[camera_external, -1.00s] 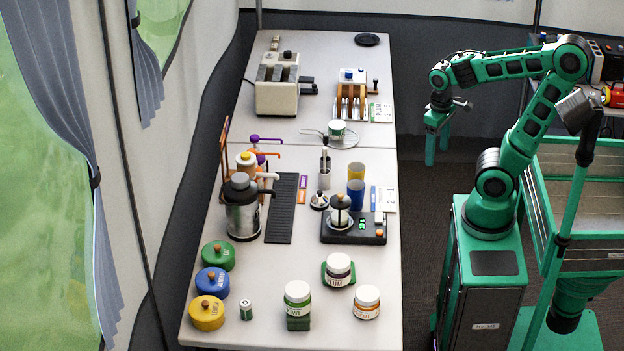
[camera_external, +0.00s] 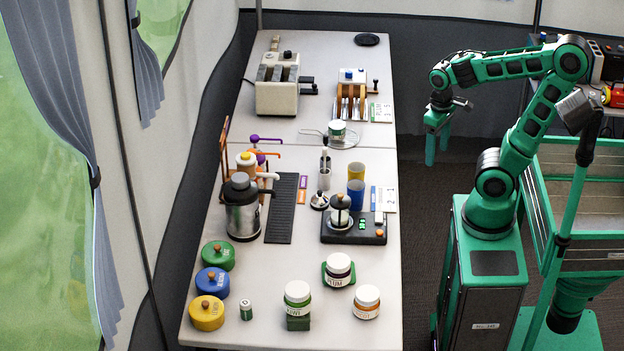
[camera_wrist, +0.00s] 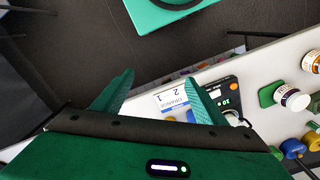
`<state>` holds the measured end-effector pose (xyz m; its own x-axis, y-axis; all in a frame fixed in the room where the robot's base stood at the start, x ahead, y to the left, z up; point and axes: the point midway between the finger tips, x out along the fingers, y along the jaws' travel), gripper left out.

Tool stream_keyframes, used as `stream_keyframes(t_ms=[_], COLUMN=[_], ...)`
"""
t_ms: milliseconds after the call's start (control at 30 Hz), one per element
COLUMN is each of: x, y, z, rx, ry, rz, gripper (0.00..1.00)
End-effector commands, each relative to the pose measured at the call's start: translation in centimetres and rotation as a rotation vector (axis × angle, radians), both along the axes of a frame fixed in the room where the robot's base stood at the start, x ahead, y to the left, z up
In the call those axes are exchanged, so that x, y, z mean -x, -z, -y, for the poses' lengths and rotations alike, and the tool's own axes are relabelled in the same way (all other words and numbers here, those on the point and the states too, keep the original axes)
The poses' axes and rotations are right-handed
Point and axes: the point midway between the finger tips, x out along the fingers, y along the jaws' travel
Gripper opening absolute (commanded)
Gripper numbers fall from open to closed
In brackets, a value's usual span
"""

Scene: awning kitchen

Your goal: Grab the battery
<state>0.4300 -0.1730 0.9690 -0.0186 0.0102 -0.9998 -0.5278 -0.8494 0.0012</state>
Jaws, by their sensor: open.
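No object is clearly readable as a battery. A small green cylinder with a white top (camera_external: 246,310), upright near the table's front left, may be it; I cannot tell for sure. My gripper (camera_external: 437,148) is open and empty, fingers pointing down, off the table's right side and well apart from everything on it. In the wrist view my two green fingers (camera_wrist: 158,78) are spread with nothing between them. Beyond them show the table edge and a black scale.
Green, blue and yellow lidded pots (camera_external: 207,313) stand left of the small cylinder; a green-labelled jar (camera_external: 297,295) stands to its right. The black scale (camera_external: 340,237) holds a glass press. A kettle (camera_external: 242,208) and toaster (camera_external: 277,88) stand farther back. Table space around the cylinder is partly clear.

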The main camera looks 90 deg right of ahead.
Motion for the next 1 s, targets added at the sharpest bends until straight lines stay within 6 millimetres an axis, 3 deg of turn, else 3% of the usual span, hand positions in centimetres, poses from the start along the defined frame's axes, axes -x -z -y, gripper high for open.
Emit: stream_keyframes(t_ms=[33,100,133,400,467,767,1000], x=[0.0,0.0,0.0,0.3,1.2,1.2,-3.2], y=[0.0,0.0,0.0,-0.2,-0.8,-5.5,-5.6], z=[0.0,0.0,0.0,0.0,0.0,0.0,0.0], rx=[0.000,0.000,0.000,0.000,0.000,0.002,0.033], ry=[0.000,0.000,0.000,-0.001,0.000,0.000,-0.131], rz=[0.000,0.000,0.000,0.002,0.015,0.018,0.065], gripper=[0.66,0.49,0.47,0.47,0.47,0.47,0.47])
